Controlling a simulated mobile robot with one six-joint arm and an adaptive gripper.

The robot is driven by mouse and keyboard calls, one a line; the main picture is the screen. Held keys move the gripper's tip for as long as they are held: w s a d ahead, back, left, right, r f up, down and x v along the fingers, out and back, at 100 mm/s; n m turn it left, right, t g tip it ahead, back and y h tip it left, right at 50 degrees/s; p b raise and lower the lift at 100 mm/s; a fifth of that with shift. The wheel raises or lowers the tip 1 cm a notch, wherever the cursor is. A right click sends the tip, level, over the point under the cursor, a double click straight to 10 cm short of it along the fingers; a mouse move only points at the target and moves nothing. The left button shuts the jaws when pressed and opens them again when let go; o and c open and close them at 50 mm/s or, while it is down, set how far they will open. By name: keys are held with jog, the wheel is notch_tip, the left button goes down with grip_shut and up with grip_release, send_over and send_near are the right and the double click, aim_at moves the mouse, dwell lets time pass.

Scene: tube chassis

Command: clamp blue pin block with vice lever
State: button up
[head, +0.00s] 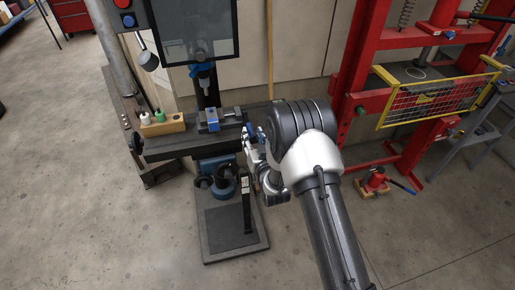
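A small vice (229,116) with grey jaws sits on the dark machine table, below the drill chuck. A blue piece (212,122) is at the vice's left part; I cannot tell if it is the pin block or how tightly it sits. My arm reaches in from the lower right, and my gripper (250,137) is at the right end of the vice, beside where its lever would be. The lever is too small and partly covered to make out. My wrist hides part of this area, so I cannot tell if the fingers are open or touching anything.
A dark screen (195,30) and drill chuck (203,82) hang above. A red press frame (365,75) with a yellow guard stands right.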

jog(key=v, duration=0.9)
jog(key=shift+f, duration=0.1)
jog(key=s+d+r+g+h, duration=0.2)
jog(key=d+r+g, duration=0.15)
jog(key=r, duration=0.45)
jog(key=s+d+r+g+h, duration=0.1)
jog(key=d+r+g, duration=0.1)
jog(key=d+r, duration=0.45)
jog(key=s+d+r+g, duration=0.1)
jog(key=s+r+g, duration=0.1)
jog(key=s, duration=0.8)
jog(key=s+d+r+g+h, duration=0.1)
jog(key=s+d+r+g, duration=0.1)
jog(key=s, duration=0.9)
jog(key=s+d+r+m+g+h, duration=0.1)
jog(key=s+r, duration=0.3)
jog(key=s, duration=0.6)
jog(key=shift+s+d+g, duration=0.25)
jog(key=shift+d+g, duration=0.25)
jog(key=shift+g, duration=0.15)
